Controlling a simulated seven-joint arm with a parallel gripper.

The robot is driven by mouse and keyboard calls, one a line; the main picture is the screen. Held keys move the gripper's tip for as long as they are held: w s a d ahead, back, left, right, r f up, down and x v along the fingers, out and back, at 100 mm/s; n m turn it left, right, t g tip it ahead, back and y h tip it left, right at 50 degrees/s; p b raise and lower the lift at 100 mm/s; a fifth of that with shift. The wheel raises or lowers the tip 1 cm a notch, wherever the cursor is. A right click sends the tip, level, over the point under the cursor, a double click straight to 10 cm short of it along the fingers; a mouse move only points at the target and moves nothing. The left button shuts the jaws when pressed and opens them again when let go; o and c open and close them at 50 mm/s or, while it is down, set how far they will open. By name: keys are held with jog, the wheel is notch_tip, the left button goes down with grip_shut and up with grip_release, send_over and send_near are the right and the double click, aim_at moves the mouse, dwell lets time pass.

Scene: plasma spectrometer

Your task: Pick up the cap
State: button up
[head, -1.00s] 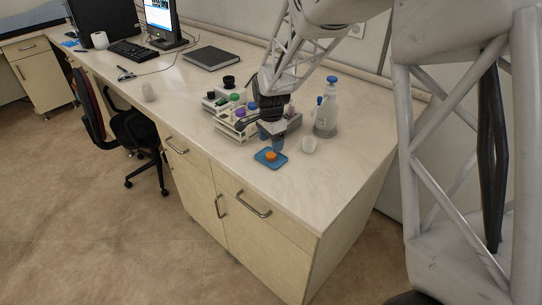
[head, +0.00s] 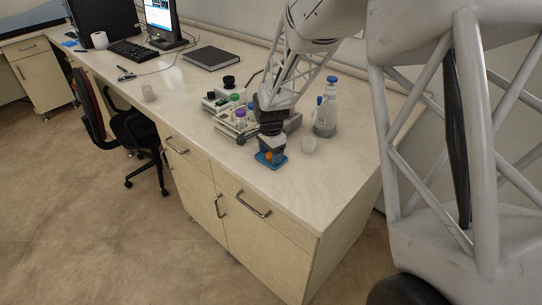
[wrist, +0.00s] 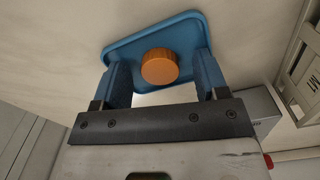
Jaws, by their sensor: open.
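The orange cap (wrist: 160,67) lies on a small blue tray (wrist: 134,43) on the bench. In the head view the cap (head: 269,156) shows only partly, behind or between my gripper's fingers, and the tray (head: 262,162) is partly covered too. My gripper (head: 271,153) is low over the tray. In the wrist view my gripper (wrist: 163,76) is open, with one blue finger on each side of the cap. Neither finger appears to touch it. Exact finger height above the tray is hard to tell.
A rack with colored-cap tubes (head: 232,122) stands left of my gripper. The bench front edge is close, and bare bench lies to the left.

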jog(key=c, duration=1.1)
jog(key=shift+r, duration=0.2)
jog(key=shift+r, duration=0.55)
notch_tip(320, 180, up, 2)
jog(key=s+d, duration=0.1)
jog(key=s, duration=0.4)
jog(key=s+d+r, duration=0.1)
jog(key=s, duration=0.4)
jog(key=s+d, duration=0.1)
jog(key=s, duration=0.4)
jog(key=shift+s+d+r, duration=0.1)
jog(key=shift+s+r, duration=0.15)
jog(key=shift+s, duration=0.1)
